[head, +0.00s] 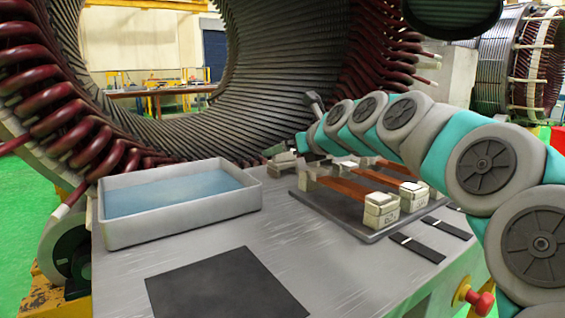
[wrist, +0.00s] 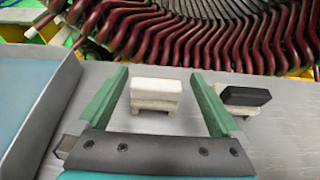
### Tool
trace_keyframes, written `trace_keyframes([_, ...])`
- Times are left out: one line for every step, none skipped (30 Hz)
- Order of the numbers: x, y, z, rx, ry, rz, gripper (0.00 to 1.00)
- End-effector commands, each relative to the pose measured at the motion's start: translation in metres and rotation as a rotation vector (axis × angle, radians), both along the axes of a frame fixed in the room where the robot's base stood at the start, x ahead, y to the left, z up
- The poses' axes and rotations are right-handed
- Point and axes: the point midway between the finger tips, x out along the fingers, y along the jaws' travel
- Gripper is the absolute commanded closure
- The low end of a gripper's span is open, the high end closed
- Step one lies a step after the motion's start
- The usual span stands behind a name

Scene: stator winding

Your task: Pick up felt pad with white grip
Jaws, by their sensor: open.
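The felt pad with white grip (wrist: 157,93) stands on the grey table in the wrist view. It has a white block on top and a paler grey-beige base below. My gripper (wrist: 158,76) is open, with one green finger on each side of the pad and visible gaps between. The pad appears untouched. A similar pad with a black grip (wrist: 246,98) stands just outside the right finger. In the head view my gripper (head: 284,156) is small, beyond the fixture near the stator, and the pads there are too small to tell apart.
A grey tray with blue contents (head: 180,222) stands left of my gripper. A fixture plate (head: 345,216) with copper-coloured bars on pale blocks lies to the right, with dark strips (head: 417,247) beside it. A black mat (head: 225,287) lies in front. The stator's red coils (wrist: 190,45) rise behind the pads.

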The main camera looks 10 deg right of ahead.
Motion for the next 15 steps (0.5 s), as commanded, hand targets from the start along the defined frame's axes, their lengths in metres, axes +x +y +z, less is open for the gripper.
trace_keyframes([0.004,0.004,-0.004,-0.001,0.003,0.004,0.00])
trace_keyframes([0.006,0.007,-0.007,-0.001,0.004,0.005,0.00])
trace_keyframes([0.010,0.009,-0.010,0.000,0.004,0.005,0.00])
trace_keyframes([0.013,0.011,-0.013,0.000,0.004,0.005,0.00])
trace_keyframes([0.017,0.014,-0.016,-0.001,0.004,0.005,0.00])
trace_keyframes([0.023,0.015,-0.018,0.000,0.003,0.004,0.00])
trace_keyframes([0.027,0.016,-0.019,0.000,0.003,0.003,0.00])
trace_keyframes([0.030,0.017,-0.021,0.000,0.003,0.003,0.00])
trace_keyframes([0.033,0.018,-0.022,0.000,0.002,0.002,0.00])
trace_keyframes([0.034,0.019,-0.023,0.000,0.002,0.002,0.00])
trace_keyframes([0.035,0.019,-0.023,0.000,0.002,0.001,0.00])
trace_keyframes([0.035,0.019,-0.023,0.001,0.001,0.001,0.00])
trace_keyframes([0.035,0.018,-0.023,0.000,0.002,0.001,0.00])
trace_keyframes([0.035,0.018,-0.023,0.000,0.001,0.000,0.00])
trace_keyframes([0.035,0.018,-0.023,0.000,0.001,0.000,0.00])
